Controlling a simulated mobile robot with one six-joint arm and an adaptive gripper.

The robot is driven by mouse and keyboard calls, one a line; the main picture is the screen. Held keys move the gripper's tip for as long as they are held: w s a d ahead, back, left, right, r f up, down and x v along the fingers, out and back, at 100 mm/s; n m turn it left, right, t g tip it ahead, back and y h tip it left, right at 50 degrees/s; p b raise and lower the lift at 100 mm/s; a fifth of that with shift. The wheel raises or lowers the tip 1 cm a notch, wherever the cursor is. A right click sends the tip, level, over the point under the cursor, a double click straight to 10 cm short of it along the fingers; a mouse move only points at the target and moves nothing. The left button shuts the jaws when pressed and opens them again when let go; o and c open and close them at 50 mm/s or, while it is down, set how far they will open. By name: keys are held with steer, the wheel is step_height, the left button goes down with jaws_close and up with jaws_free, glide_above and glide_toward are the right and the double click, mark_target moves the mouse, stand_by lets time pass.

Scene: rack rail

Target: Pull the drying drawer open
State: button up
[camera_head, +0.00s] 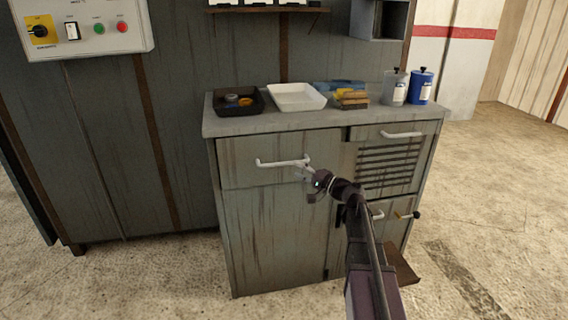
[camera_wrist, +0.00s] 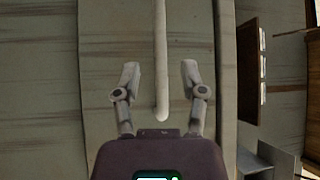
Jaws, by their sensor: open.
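The grey cabinet (camera_head: 270,245) has a wide plain drawer front (camera_head: 235,172) at the upper left, with a white bar handle (camera_head: 280,163). At the upper right is a slatted front (camera_head: 385,165) with its own white handle (camera_head: 402,134). No label shows which is the drying drawer; both look shut. My gripper (camera_head: 305,172) is at the right end of the plain drawer's handle. In the wrist view my gripper (camera_wrist: 160,80) is open, with one finger on each side of that handle (camera_wrist: 160,60). A gap shows on both sides of the bar.
The worktop (camera_head: 325,120) holds a black tray (camera_head: 237,101), a white tray (camera_head: 296,97), sponges (camera_head: 351,99) and two bottles (camera_head: 408,87). A lower right handle (camera_head: 377,214) and a dark knob (camera_head: 417,215) lie near my arm. The floor left of the cabinet is clear.

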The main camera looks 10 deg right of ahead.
mark_target(286, 164)
steer(key=shift+p+x, duration=0.35)
steer(key=shift+x, duration=2.75)
jaws_close()
